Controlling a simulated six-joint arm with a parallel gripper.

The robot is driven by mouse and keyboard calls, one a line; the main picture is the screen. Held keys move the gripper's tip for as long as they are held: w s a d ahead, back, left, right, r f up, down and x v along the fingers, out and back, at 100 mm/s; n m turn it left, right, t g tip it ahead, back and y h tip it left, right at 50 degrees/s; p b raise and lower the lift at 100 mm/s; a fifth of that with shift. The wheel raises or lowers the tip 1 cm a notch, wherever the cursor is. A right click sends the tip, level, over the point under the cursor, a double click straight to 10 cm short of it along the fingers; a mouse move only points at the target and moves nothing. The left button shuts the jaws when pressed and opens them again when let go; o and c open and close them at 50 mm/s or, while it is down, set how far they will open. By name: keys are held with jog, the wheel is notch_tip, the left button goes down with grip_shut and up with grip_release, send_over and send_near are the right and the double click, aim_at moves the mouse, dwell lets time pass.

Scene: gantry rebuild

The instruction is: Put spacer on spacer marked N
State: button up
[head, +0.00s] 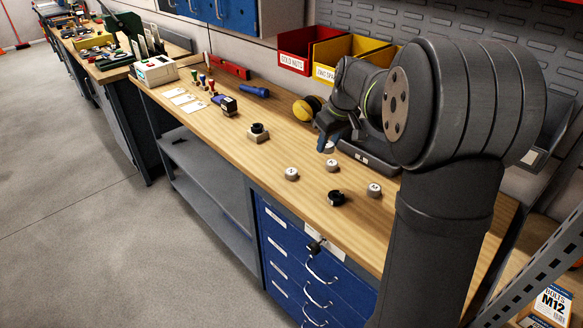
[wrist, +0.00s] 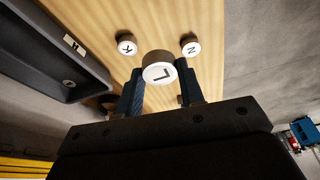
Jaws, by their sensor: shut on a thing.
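My gripper (head: 328,140) is shut on a short grey spacer with a white top marked L (wrist: 158,73). It holds this spacer (head: 327,148) above the bench, with a finger on each side in the wrist view. The spacer marked N (wrist: 190,46) stands upright on the wood, apart from the held one, to its upper right in the wrist view. In the head view it appears to be the leftmost spacer (head: 291,174). The spacer marked K (wrist: 127,45) stands near the dark tray, and appears in the head view below my gripper (head: 332,166).
Another spacer (head: 374,189) and a black ring-like part (head: 336,198) sit nearer on the bench. A dark tray (head: 372,158) lies beside my gripper. A black-knobbed block (head: 258,132) stands left. Red (head: 294,64) and yellow bins line the wall.

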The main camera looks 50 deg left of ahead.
send_over(290, 170)
jog(key=d, duration=0.1)
notch_tip(290, 170, down, 6)
jog(key=shift+f, duration=2.15)
jog(key=o, duration=1)
jog(key=shift+f, duration=0.15)
jog(key=v, duration=1.2)
